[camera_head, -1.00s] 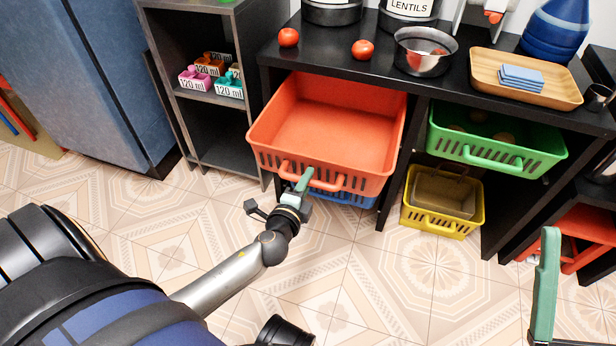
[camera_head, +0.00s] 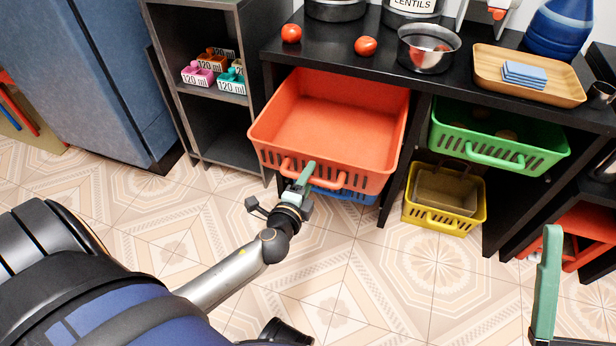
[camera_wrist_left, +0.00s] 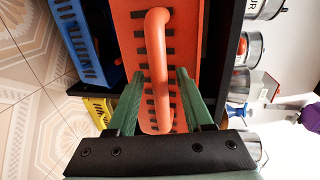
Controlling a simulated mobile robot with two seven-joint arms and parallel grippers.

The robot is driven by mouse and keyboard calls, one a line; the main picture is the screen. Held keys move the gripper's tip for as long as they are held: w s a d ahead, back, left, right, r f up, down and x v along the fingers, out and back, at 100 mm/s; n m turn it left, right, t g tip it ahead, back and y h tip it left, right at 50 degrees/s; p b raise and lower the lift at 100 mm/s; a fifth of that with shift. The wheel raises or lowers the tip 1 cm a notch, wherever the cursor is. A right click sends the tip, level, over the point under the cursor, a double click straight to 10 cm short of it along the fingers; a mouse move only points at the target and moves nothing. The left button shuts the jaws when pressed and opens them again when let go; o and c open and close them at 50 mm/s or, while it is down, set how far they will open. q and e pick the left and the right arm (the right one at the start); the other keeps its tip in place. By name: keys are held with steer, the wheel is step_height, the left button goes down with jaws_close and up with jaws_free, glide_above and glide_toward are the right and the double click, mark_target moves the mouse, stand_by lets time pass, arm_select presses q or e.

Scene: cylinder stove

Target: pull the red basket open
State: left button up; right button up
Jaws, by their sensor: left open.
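The red basket (camera_head: 335,125) is an orange-red slotted bin under the black counter. It is slid well out, and its empty inside shows in the head view. Its looped front handle (camera_head: 313,174) faces me. My left gripper (camera_head: 307,175) is at this handle. In the left wrist view the handle (camera_wrist_left: 158,60) runs between the two green fingers of my left gripper (camera_wrist_left: 160,95), with gaps on both sides; the jaws are open. One green finger of my right gripper (camera_head: 547,285) shows at the lower right; the other finger is not visible.
A blue basket (camera_head: 345,196) sits just below the red one. A green basket (camera_head: 500,152) and a yellow basket (camera_head: 443,222) are to the right. A grey shelf (camera_head: 215,125) stands left. Tiled floor in front is clear.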

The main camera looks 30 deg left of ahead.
arm_select(q)
steer(key=v, duration=1.2)
steer(key=shift+s, duration=0.25)
steer(key=shift+r, duration=0.1)
